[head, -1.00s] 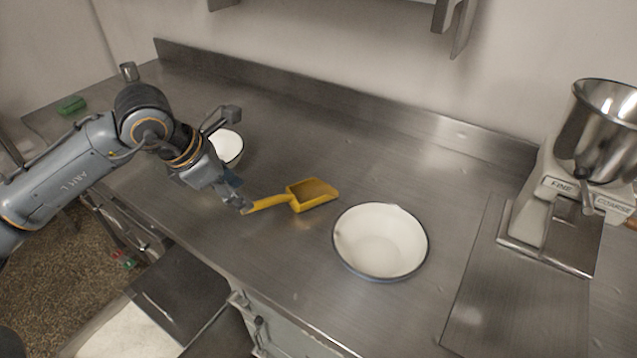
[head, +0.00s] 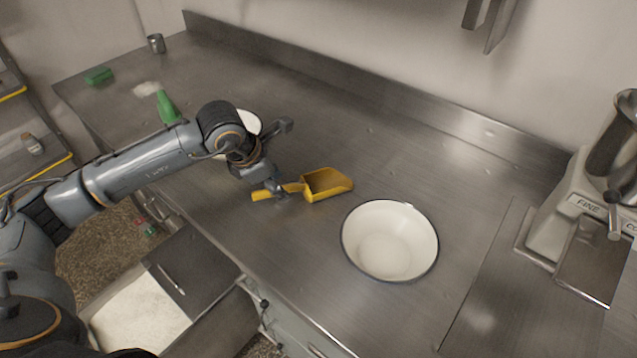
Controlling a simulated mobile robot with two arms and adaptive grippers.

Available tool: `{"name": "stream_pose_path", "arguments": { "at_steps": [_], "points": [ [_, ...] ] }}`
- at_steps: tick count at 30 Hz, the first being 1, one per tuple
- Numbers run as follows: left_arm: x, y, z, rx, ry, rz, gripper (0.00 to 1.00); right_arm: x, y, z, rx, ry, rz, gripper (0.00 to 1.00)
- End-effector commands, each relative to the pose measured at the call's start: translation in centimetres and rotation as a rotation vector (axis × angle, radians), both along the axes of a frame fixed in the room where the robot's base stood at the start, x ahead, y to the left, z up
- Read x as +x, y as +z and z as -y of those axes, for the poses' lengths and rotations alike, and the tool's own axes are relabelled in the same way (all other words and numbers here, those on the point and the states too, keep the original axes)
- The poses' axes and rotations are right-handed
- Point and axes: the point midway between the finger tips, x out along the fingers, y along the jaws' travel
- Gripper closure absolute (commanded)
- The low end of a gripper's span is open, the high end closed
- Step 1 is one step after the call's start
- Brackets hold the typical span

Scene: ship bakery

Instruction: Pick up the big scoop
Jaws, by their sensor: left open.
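The big scoop (head: 327,184) is yellow and lies on the steel counter, its handle pointing left. My left gripper (head: 279,190) is at the handle, with its fingers over the middle of it. The handle's end shows to the left of the fingers and the scoop's bowl to the right. The gripper is open; whether a finger touches the handle I cannot tell. My right gripper is not in view.
A white bowl with a dark rim (head: 391,241) stands right of the scoop. A second white bowl (head: 248,121) is partly hidden behind my left arm. A green scoop (head: 167,106), green block (head: 99,76) and metal cup (head: 156,43) are farther left. A grinder (head: 580,205) stands at right.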

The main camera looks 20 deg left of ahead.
Motion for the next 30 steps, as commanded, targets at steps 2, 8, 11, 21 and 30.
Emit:
{"name": "stream_pose_path", "arguments": {
  "at_steps": [2, 8, 11, 21, 30],
  "points": [
    [0.3, -0.9, 0.0, 0.000, 0.002, -0.007, 0.54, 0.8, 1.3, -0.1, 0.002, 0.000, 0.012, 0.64],
    [1.2, -3.4, 0.3, -0.001, 0.000, -0.002, 0.54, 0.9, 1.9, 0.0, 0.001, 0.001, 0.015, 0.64],
    [1.4, -3.8, 0.3, 0.000, 0.001, -0.002, 0.54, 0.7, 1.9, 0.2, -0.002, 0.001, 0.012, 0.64],
    [1.4, -3.8, 0.3, 0.000, 0.001, -0.002, 0.87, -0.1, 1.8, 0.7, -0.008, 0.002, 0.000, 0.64],
    [1.4, -3.7, 0.3, -0.001, 0.001, 0.000, 1.00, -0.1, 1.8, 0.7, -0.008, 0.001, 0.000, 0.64]
  ]
}}
